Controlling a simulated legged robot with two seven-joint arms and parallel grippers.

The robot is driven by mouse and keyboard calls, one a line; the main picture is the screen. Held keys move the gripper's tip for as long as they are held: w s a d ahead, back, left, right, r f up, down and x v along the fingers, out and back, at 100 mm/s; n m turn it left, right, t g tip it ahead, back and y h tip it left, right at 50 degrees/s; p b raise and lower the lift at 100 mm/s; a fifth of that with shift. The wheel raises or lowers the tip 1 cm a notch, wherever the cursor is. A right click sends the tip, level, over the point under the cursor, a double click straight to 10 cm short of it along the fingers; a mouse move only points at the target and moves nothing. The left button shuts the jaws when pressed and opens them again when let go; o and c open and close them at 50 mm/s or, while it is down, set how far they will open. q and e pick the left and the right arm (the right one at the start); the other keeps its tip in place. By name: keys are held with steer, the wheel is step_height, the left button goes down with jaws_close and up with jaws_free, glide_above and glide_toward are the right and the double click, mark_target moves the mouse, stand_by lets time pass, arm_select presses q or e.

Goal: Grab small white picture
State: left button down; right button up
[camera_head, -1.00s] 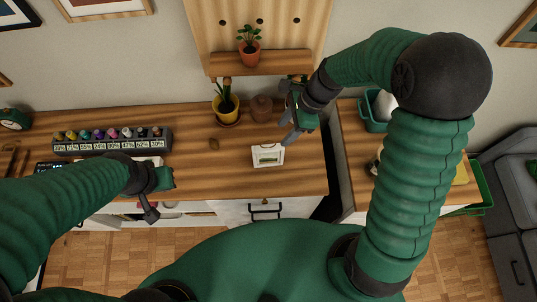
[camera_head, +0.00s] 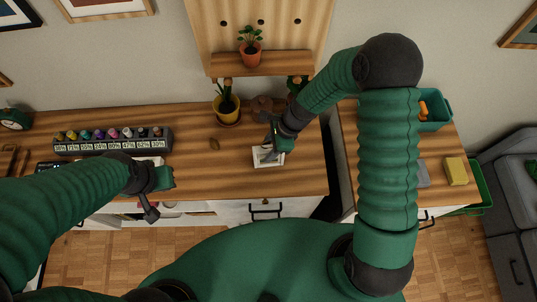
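The small white picture (camera_head: 261,163) is on the wooden desk top near its front edge, in the middle of the head view. My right gripper (camera_head: 269,147) is over it from the back right, and its fingers overlap the picture and hide part of it. I cannot tell whether the fingers touch or close on the frame. My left gripper (camera_head: 152,211) hangs at the desk's front edge at left, away from the picture; its finger opening is not clear.
A yellow plant pot (camera_head: 227,108) and a brown pot (camera_head: 261,106) stand behind the picture. A rack of several colored items (camera_head: 110,139) is further left. The desk (camera_head: 225,178) is clear left of the picture.

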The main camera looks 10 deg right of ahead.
jaws_close()
stand_by(1.2)
